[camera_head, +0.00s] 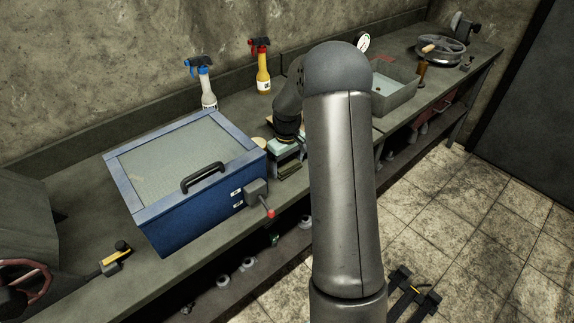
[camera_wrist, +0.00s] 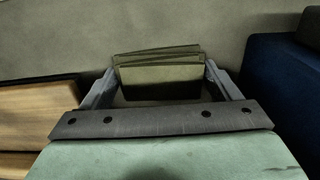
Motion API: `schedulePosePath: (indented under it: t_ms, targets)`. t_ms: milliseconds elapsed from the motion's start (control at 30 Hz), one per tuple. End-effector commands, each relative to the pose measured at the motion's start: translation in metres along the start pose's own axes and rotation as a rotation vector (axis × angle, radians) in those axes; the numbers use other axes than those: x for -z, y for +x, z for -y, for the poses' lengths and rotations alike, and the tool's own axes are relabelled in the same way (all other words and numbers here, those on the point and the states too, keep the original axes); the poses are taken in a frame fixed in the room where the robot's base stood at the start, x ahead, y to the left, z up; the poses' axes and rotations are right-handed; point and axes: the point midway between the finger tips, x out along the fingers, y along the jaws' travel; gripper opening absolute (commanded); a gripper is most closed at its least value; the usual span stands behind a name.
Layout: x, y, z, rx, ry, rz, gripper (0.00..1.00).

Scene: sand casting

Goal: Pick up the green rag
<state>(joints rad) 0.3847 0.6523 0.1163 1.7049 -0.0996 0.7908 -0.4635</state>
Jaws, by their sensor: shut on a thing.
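The green rag (camera_wrist: 160,78) is a folded, olive-green stack between the two fingers of my gripper (camera_wrist: 162,62) in the wrist view. One finger presses each side of it, and my gripper is shut on it. In the head view, the rag (camera_head: 290,171) shows as a small dark olive shape below my gripper (camera_head: 286,160), just right of the blue box near the bench's front edge. My arm hides part of this area. I cannot tell whether the rag touches the bench.
A blue box (camera_head: 190,220) with a glazed lid, handle and red-tipped lever stands close left of my gripper. Two spray bottles (camera_head: 207,88) (camera_head: 263,72) stand behind. A wooden item (camera_wrist: 38,108) is at left in the wrist view. A grey tray (camera_head: 398,97) sits further right.

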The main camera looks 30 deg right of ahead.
Motion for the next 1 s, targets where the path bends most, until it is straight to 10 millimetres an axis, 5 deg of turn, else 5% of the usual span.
schedulePosePath:
  t_ms: [267,567,1000]
  targets:
    - [0.001,-0.031,0.000,-0.003,0.000,-0.005,0.61]
    - [-0.043,-0.090,0.030,-0.003,0.000,-0.004,0.61]
    - [-0.103,-0.121,0.072,-0.002,0.000,-0.003,0.61]
